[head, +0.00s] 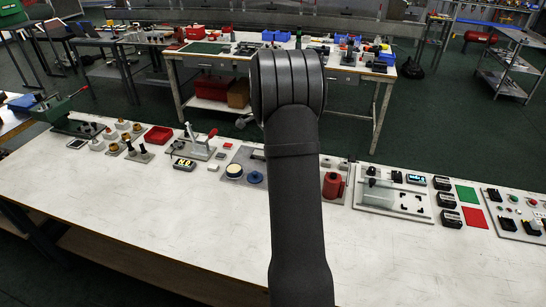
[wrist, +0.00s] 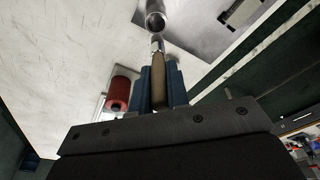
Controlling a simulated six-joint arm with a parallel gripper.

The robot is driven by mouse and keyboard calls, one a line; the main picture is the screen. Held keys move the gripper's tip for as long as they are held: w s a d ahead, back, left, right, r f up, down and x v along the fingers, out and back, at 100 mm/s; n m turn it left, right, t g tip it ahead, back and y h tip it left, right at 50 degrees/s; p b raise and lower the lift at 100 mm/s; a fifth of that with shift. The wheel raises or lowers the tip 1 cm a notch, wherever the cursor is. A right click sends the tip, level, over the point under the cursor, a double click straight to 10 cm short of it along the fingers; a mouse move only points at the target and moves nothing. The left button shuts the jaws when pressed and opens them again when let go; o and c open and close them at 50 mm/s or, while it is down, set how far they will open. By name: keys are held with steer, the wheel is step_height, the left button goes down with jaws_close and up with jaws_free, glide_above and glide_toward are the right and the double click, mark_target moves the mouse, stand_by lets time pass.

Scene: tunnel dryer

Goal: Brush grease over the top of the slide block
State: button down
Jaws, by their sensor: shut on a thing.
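My gripper (wrist: 161,72) shows in the wrist view with its two blue fingers closed on a brown handle (wrist: 158,84), which looks like the brush's. A bright metal part (wrist: 156,44) shows at the handle's far end; I cannot make out bristles. Just beyond it is a shiny round metal thing (wrist: 155,20); I cannot tell whether the two touch. I cannot identify the slide block in either view. In the head view my arm covers the middle of the bench and hides my gripper. Left of my arm are an open tin with pale contents (head: 234,170) and a blue disc (head: 255,177).
A red cylinder (head: 333,185) stands right of my arm; a red cylinder (wrist: 119,93) also shows in the wrist view. A red-handled clamp (head: 203,147) and a red tray (head: 158,136) are farther left. The white bench's front (head: 180,230) is clear.

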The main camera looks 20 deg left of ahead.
stand_by(0.6)
steer(key=shift+a+f, duration=0.15)
steer(key=shift+a, duration=0.2)
steer(key=w+a+f+y, duration=0.1)
steer(key=a+y, duration=0.6)
steer(key=a, duration=0.4)
step_height(320, 180, down, 6)
steer(key=shift+d+f, duration=0.15)
steer(key=shift+f, duration=0.65)
stand_by(1.7)
step_height(320, 180, up, 7)
stand_by(0.8)
steer(key=shift+r, duration=0.1)
stand_by(0.5)
